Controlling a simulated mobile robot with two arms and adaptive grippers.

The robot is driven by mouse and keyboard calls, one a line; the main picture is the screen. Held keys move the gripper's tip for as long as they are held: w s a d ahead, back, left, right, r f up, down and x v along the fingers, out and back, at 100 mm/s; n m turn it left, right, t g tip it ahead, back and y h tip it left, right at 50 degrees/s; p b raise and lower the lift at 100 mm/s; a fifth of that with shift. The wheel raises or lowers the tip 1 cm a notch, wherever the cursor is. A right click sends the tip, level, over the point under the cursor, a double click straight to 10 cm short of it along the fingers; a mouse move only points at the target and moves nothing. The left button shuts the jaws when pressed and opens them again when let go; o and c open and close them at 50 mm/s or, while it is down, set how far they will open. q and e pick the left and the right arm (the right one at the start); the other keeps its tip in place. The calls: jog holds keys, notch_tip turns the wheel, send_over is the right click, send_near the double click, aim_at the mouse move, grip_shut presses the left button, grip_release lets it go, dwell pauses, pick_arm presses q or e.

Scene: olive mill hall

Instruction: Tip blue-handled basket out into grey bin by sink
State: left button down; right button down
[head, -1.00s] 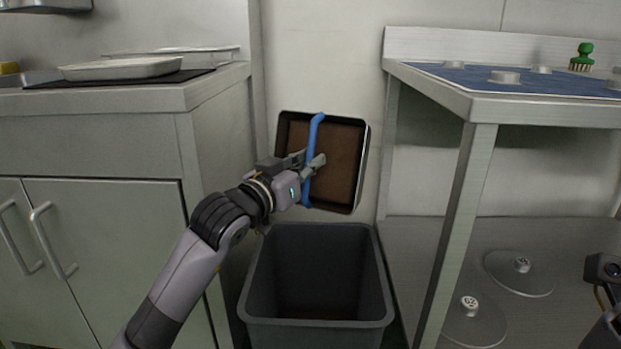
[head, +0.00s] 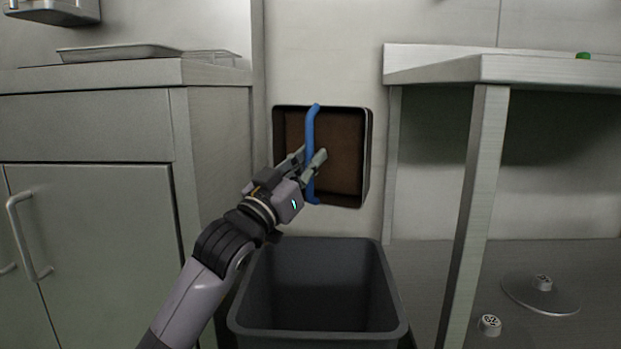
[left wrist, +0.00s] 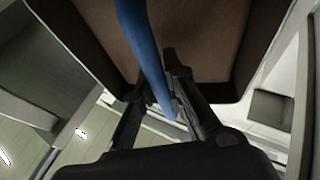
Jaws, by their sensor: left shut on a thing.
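The basket (head: 342,150) is a dark, shallow box with a brown inside and a blue handle (head: 311,130). It is held on its side above the grey bin, its open face toward the head camera. My left gripper (head: 314,160) is shut on the blue handle. In the left wrist view the handle (left wrist: 143,45) runs between the fingers, with the basket's brown inside (left wrist: 200,35) behind it. No loose contents show in the basket. The grey bin (head: 318,333) stands open on the floor below. Its visible inside looks dark and empty. My right gripper is out of view.
A steel counter with cabinet doors (head: 100,225) stands at the left, with a tray (head: 115,52) on top. A steel table (head: 520,70) stands at the right, its leg close to the bin.

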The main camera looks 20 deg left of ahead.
pick_arm(q)
jog(key=shift+s+f+t+h+b, duration=0.1)
jog(key=shift+f+t+h+b, duration=0.45)
jog(key=shift+b, duration=1.5)
jog(key=shift+m+t, duration=0.4)
jog(key=shift+t, duration=0.15)
jog(key=shift+h, duration=0.35)
jog(key=shift+f+m+t+h, duration=0.2)
jog(key=shift+m+t+h, duration=0.4)
jog(key=shift+t+h, duration=0.15)
jog(key=shift+r, duration=0.1)
jog(key=shift+r+p, duration=0.4)
jog(key=shift+r, duration=0.1)
jog(key=shift+f, duration=0.2)
